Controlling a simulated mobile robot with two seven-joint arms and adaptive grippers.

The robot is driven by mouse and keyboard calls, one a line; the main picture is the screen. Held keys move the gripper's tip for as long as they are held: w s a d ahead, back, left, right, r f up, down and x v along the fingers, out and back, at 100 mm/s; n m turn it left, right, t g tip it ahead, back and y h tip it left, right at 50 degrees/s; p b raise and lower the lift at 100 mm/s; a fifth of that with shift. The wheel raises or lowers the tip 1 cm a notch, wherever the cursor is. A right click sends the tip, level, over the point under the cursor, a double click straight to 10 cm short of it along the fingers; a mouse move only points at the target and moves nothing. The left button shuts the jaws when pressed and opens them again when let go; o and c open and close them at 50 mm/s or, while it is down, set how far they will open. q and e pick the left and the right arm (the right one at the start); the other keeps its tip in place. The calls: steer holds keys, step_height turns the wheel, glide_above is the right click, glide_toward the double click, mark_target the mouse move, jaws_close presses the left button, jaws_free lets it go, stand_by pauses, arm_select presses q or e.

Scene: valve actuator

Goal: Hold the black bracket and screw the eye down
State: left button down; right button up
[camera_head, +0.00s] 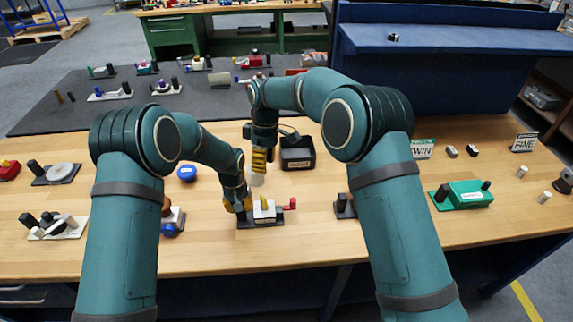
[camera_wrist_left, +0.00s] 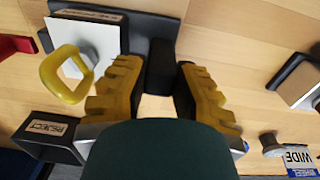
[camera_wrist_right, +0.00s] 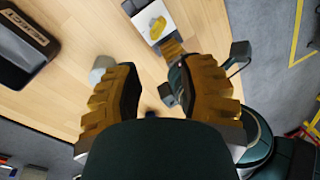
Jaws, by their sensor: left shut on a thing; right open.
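The assembly sits on the wooden table, with a white block (camera_head: 265,214) on a dark base and a yellow eye (camera_head: 264,204) standing from its top. The eye is a ring, seen large in the left wrist view (camera_wrist_left: 68,75). A black bracket (camera_wrist_left: 160,66) rises from the base beside the block. My left gripper (camera_head: 242,205) is shut on the bracket, one finger on each side in the left wrist view. My right gripper (camera_head: 260,172) is open and empty, pointing down behind the block. The eye shows ahead of it in the right wrist view (camera_wrist_right: 155,26).
A black REJECT bin (camera_head: 297,160) stands behind and right of the assembly. A pale cylinder (camera_head: 257,180) stands under my right gripper. A red part (camera_head: 290,204) sits at the block's right. Other assemblies, including a green one (camera_head: 466,194), lie at both sides.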

steer(key=w+d+f+n+t+y, duration=0.2)
steer(key=w+d+f+n+t, duration=0.2)
steer(key=w+d+f+t, duration=0.3)
steer(key=shift+w+f+t+y, duration=0.4)
steer(key=shift+w+f+t, duration=1.05)
steer(key=shift+f, duration=1.05)
steer(key=shift+w+g, duration=0.25)
